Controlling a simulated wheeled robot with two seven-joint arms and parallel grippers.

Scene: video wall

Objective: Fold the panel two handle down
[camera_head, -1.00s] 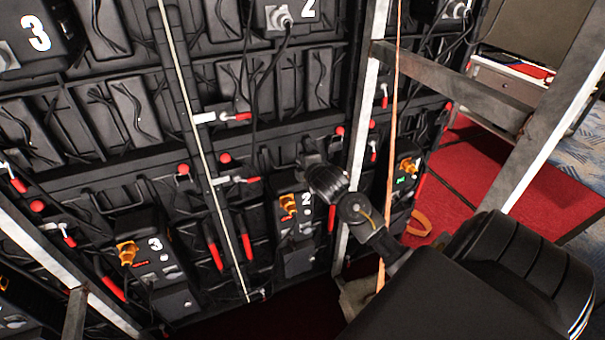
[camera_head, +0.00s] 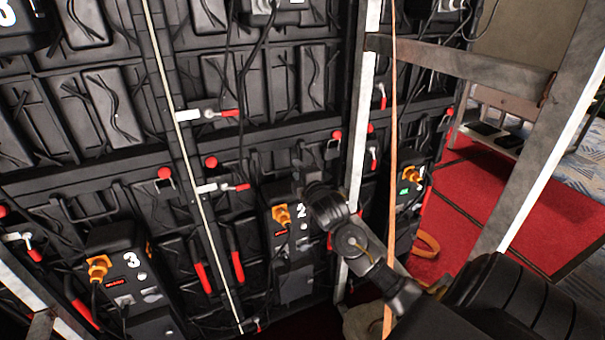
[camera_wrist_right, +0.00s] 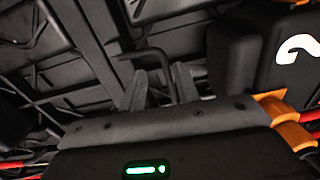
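Panel two is the black panel with the box marked 2 (camera_head: 300,212) and an orange plug, in the middle of the head view. My right gripper (camera_head: 299,177) is right at the panel, just above that box; its fingertips are dark and small there. In the right wrist view my two grey fingers (camera_wrist_right: 160,84) stand apart, with a gap between them. A black bent handle (camera_wrist_right: 150,53) shows at the fingertips, partly behind them. I cannot tell whether the fingers touch it. The box marked 2 (camera_wrist_right: 295,48) is at the right. My left gripper is out of view.
A box marked 3 (camera_head: 128,278) stands at the left and another box with an orange plug (camera_head: 410,185) at the right. A metal frame post (camera_head: 357,120) and an orange strap (camera_head: 392,150) run close to my right arm. Red-handled latches (camera_head: 222,187) and dark cables cross the panels.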

